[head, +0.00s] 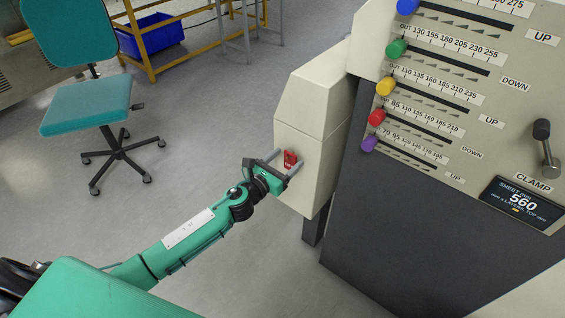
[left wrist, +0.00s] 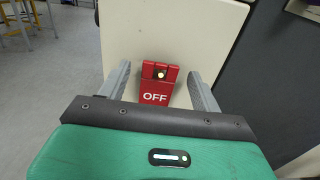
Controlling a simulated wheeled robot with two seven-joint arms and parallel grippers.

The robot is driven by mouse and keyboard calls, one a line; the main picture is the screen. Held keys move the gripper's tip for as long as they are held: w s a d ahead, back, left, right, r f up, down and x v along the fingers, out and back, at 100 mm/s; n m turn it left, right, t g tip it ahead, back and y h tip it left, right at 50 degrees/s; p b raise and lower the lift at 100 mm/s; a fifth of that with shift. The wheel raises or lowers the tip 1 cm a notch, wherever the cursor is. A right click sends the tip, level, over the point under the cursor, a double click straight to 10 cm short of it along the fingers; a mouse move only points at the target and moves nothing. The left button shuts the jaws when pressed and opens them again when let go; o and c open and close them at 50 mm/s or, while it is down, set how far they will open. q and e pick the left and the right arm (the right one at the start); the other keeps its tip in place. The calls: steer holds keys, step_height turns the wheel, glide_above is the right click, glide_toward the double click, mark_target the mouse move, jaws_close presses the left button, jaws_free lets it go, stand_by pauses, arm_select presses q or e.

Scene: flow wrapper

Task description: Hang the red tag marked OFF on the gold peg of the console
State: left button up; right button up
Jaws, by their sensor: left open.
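The red tag (left wrist: 156,92) marked OFF shows between my left gripper's fingers in the left wrist view. It is upright against the beige side box of the console (left wrist: 180,30), with the gold peg (left wrist: 160,74) showing at the opening in its upper part. In the head view the tag (head: 290,160) is small, on the face of the side box. My left gripper (head: 283,161) is open, with one finger on each side of the tag and a gap to it on both sides. My right gripper is not in view.
The console's dark front (head: 390,220) and slider panel with coloured knobs (head: 396,47) stand at the right. A teal chair (head: 88,105) is at the left, and a yellow frame (head: 150,60) with a blue bin (head: 152,36) is behind. Clear grey floor lies between.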

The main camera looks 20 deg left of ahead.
arm_select(q)
steer(key=shift+s+a+f, duration=0.1)
steer(key=shift+s+a, duration=0.1)
steer(key=shift+s, duration=0.3)
steer(key=b+v, duration=0.1)
steer(key=v, duration=1.1)
steer(key=shift+s, duration=0.35)
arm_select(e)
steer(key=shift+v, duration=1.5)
arm_select(q)
steer(key=shift+a, duration=0.15)
